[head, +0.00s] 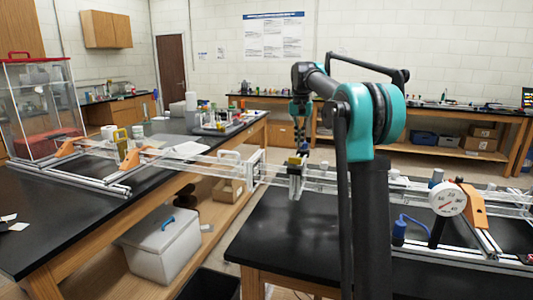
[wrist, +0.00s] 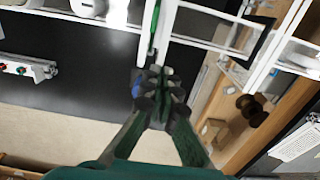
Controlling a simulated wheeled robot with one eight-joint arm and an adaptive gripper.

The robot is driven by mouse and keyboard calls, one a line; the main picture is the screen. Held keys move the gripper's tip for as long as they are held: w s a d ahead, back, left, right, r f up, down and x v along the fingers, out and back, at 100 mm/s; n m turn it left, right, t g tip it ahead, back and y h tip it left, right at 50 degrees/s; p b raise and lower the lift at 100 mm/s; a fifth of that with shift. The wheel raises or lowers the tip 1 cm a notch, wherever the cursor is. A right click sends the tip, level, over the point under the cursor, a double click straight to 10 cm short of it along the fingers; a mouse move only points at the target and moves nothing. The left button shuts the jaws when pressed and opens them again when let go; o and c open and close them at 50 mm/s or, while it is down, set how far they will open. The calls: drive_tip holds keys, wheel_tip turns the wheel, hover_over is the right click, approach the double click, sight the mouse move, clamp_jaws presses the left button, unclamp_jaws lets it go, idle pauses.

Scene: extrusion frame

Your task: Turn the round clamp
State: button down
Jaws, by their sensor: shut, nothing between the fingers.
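The extrusion frame (head: 190,163) is a set of pale rails spanning the gap between two black-topped tables. My gripper (head: 295,186) hangs in front of its middle, pointing down, and in the wrist view (wrist: 160,75) its fingers are together with nothing held. A white round dial (head: 447,200) with numbers stands on the right part of the frame beside an orange bracket (head: 473,206), well to the right of my gripper. I cannot tell which part is the round clamp. White rails (wrist: 205,43) and a thin green strip (wrist: 155,28) lie beyond my fingertips in the wrist view.
The right table (head: 290,235) has clear black top below my gripper. A blue fitting (head: 399,228) with a cable stands near the dial. A lidded grey bin (head: 163,240) is under the left table. A red-lidded clear box (head: 38,100) stands far left.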

drive_tip(key=shift+s+a, duration=0.2)
wheel_tip(320, 180, up, 6)
idle(0.5)
drive_tip(key=shift+d, duration=0.15)
drive_tip(key=shift+s+d+f, duration=0.1)
drive_tip(key=shift+d+f, duration=0.3)
drive_tip(key=shift+f, duration=0.6)
drive_tip(key=shift+s+d+f, duration=0.1)
drive_tip(key=shift+d+f, duration=0.3)
drive_tip(key=shift+f, duration=0.6)
drive_tip(key=shift+d+f, duration=0.4)
drive_tip(key=shift+f, duration=0.6)
drive_tip(key=shift+w, duration=0.15)
drive_tip(key=shift+w+a, duration=0.3)
drive_tip(key=shift+a, duration=0.6)
drive_tip(key=shift+s+a, duration=0.1)
